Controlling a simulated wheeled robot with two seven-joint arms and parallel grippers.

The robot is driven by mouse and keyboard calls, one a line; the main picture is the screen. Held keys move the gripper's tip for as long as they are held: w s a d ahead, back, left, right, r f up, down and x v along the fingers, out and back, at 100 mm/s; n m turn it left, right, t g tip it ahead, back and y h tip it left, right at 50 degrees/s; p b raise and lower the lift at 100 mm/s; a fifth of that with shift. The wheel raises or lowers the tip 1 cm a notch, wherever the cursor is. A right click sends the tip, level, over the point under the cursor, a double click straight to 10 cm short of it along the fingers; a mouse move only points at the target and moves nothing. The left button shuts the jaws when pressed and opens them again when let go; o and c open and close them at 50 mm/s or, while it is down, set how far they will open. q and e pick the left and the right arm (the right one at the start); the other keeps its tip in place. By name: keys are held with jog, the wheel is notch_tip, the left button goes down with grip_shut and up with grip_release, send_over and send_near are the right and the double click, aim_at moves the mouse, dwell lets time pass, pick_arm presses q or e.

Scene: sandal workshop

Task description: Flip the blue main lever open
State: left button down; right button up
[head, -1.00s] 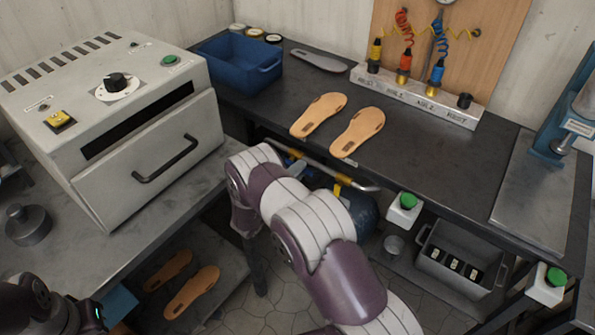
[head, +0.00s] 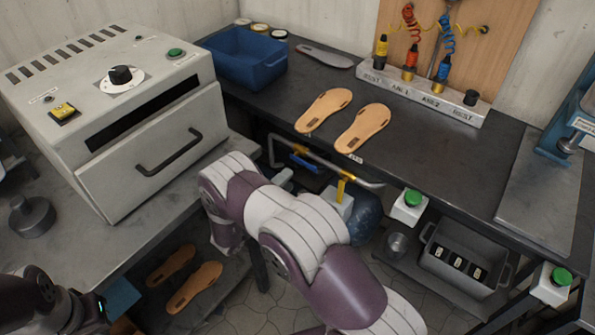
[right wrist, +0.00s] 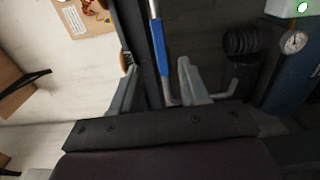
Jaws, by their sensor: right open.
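The blue main lever (head: 303,163) sits on the metal pipe (head: 330,168) under the front edge of the dark workbench. In the right wrist view its blue handle (right wrist: 158,40) runs up and down the picture, with bare metal at both ends. My right gripper (right wrist: 160,88) is open, one finger on each side of the lever's lower end in that view. I cannot tell whether a finger touches it. In the head view my right arm covers most of that gripper. At the lower left only a dark part of my left arm shows, without its fingers.
A yellow lever (head: 342,188) sits further right on the pipe, above a blue tank (head: 363,216). The wrist view shows a gauge (right wrist: 294,42) and a dark coil (right wrist: 241,40). Two tan soles (head: 362,128) lie on the workbench (head: 430,150) above. A grey oven (head: 120,100) stands left.

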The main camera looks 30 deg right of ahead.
jog(key=v, duration=0.5)
jog(key=shift+s+a, duration=0.1)
